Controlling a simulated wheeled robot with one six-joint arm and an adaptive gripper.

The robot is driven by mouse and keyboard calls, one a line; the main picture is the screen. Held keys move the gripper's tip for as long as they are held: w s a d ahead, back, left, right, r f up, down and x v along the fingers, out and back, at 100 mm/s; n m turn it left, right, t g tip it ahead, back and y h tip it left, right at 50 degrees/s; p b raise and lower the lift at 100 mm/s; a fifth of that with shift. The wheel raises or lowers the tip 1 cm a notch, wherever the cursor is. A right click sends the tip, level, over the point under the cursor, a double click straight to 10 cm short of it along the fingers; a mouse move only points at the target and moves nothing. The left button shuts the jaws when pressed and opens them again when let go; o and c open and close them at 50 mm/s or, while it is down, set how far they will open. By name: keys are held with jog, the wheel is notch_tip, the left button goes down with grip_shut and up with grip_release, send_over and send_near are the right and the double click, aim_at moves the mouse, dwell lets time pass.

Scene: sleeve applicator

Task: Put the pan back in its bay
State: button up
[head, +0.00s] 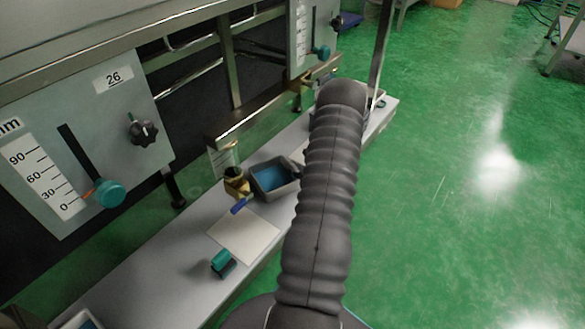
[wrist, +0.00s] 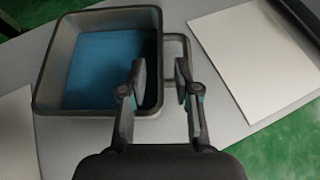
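The pan (head: 292,186) is a dark grey open tray with a blue inside, on the pale bench beneath the machine front. In the wrist view, the pan (wrist: 98,18) fills the upper left, with a small loop handle (wrist: 187,52) on its right side. My gripper (wrist: 160,77) is open, its fingers apart on either side of the pan's right wall, left one over the inside, right one by the handle. Whether they touch it, I cannot tell. In the head view my arm hides the gripper. I cannot tell which spot is the bay.
Flat pale plates lie on the bench (head: 165,295) on both sides of the pan: one in front (head: 245,237), another in the wrist view (wrist: 255,55). A brass valve with blue lever (head: 237,187) hangs beside the pan. A teal-and-black object (head: 222,263) lies nearer. Green floor at right is open.

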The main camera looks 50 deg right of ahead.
jog(key=v, duration=0.7)
